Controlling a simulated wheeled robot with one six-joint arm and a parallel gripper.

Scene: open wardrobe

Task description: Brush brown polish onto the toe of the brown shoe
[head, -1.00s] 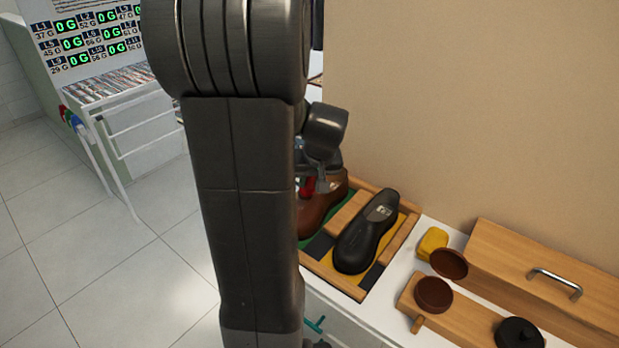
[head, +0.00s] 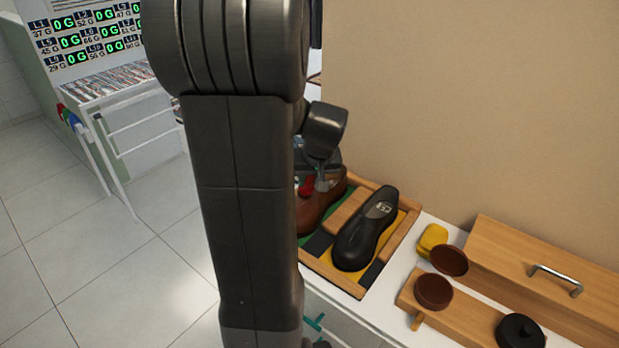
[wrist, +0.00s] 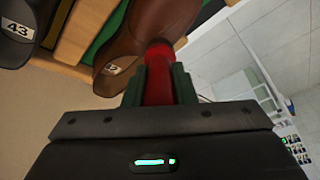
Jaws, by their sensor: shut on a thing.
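The brown shoe (head: 312,212) sits in the left part of a wooden tray (head: 402,240), over a green lining, partly hidden behind my arm. It also shows in the wrist view (wrist: 128,42), with a number label inside. My gripper (wrist: 160,78) is shut on a red-handled brush (wrist: 158,88) in the wrist view. The far end of the brush is against or just over the brown shoe; the bristles are hidden, so I cannot tell contact. In the head view the red handle (head: 306,185) shows just above the shoe. An open tin of brown polish (head: 433,291) stands on a wooden stand.
A black shoe (head: 362,235) lies in the tray's yellow part, right of the brown one. A brown lid (head: 449,260), a yellow sponge or cloth (head: 432,239), a black tin (head: 519,332) and a wooden box with handle (head: 540,275) are further right.

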